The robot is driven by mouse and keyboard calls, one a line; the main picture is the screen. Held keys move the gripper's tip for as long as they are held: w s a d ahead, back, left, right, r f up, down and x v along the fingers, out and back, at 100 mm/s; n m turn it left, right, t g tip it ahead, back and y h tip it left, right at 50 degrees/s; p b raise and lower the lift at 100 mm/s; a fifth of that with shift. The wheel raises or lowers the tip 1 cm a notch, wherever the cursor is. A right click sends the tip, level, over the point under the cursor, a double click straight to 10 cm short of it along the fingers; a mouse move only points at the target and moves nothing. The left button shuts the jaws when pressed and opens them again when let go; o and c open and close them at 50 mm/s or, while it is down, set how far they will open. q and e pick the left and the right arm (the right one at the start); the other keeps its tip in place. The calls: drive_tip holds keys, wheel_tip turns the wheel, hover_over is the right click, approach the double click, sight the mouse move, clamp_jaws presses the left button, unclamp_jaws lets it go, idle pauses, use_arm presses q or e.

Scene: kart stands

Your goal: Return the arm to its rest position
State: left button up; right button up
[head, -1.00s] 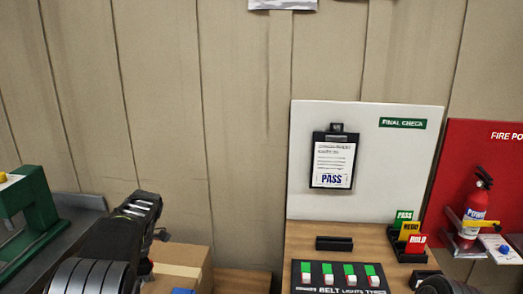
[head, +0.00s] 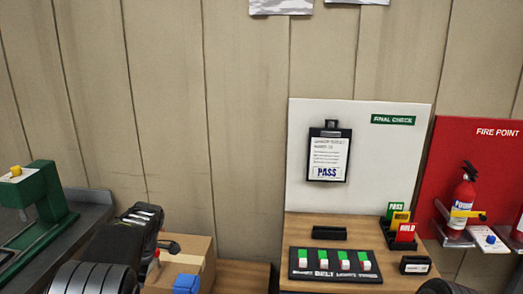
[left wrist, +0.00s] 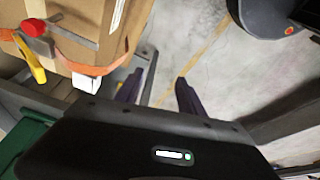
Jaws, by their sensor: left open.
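My left arm (head: 118,250) comes in from the lower left of the head view, in front of the wall; its fingertips are not clear there. In the left wrist view my left gripper (left wrist: 158,92) has its two dark fingers apart with bare floor between them. It is open and empty. A cardboard box (left wrist: 85,30) is close to its left finger in that view. My right gripper is not in view; only a dark, rounded part of me shows at the bottom right of the head view.
A final-check board (head: 390,170) with a clipboard (head: 328,155) stands behind a wooden bench (head: 300,232). A switch panel (head: 335,265) and coloured cards (head: 402,230) are on the bench. A red fire-point panel (head: 450,150) is right, a green press (head: 45,205) left. Floor (left wrist: 205,50) is clear.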

use_arm(q)
drive_tip(key=d+f+m+t+h, duration=0.1)
drive_tip(key=d+f+m, duration=0.35)
drive_tip(key=f, duration=0.35)
drive_tip(key=d+f+m+t+h, duration=0.1)
drive_tip(key=d+f+m, duration=0.3)
drive_tip(key=f+m, duration=0.25)
drive_tip(key=s+d+f+m+t+h, duration=0.1)
drive_tip(key=s+d+f+m+h, duration=0.1)
drive_tip(key=s+d+f+m, duration=0.5)
drive_tip(key=s+d+f+h, duration=0.1)
drive_tip(key=s+d+f, duration=0.1)
drive_tip(key=s, duration=0.6)
drive_tip(key=s+d+f+g+h, duration=0.1)
drive_tip(key=s+d+f, duration=0.2)
drive_tip(key=s, duration=0.5)
drive_tip(key=s+d+f+g+h, duration=0.1)
drive_tip(key=s+d+f, duration=0.2)
drive_tip(key=s+d, duration=0.2)
drive_tip(key=s, duration=0.3)
drive_tip(key=shift+f, duration=0.25)
